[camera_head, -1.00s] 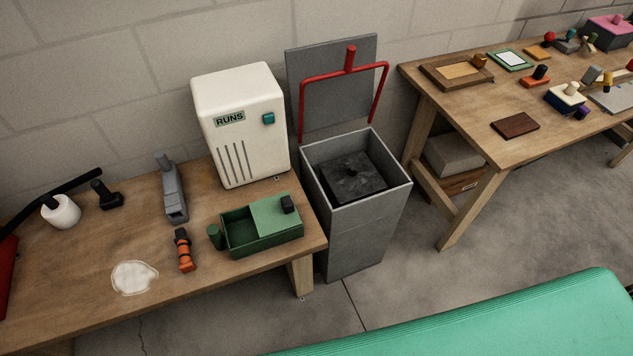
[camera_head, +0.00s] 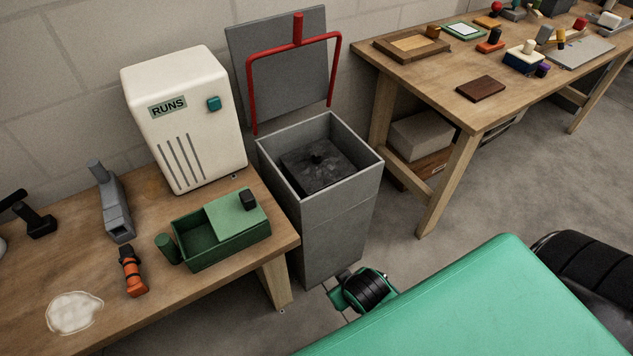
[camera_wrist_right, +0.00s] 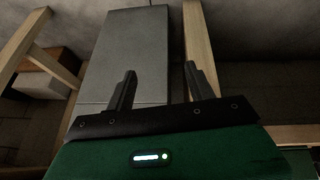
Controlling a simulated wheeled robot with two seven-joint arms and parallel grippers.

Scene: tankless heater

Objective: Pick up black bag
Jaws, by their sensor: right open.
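The black bag (camera_head: 318,159) lies inside the open grey bin (camera_head: 340,218), below its rim. Its top is dark and flat with a small knob-like bump in the middle. My right gripper (camera_wrist_right: 160,68) shows in the right wrist view with its two fingers apart and nothing between them. The grey bin's side (camera_wrist_right: 128,45) stands beyond the fingers there; the bag does not show in that view. A green and black part of my arm is low in front of the bin in the head view. My left gripper is not in view.
The bin's grey lid (camera_head: 285,65) with a red handle (camera_head: 296,38) stands up behind the opening. A white heater (camera_head: 185,120) and a green box (camera_head: 222,230) are on the left workbench. Another workbench (camera_head: 480,70) stands right of the bin. Floor is clear between.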

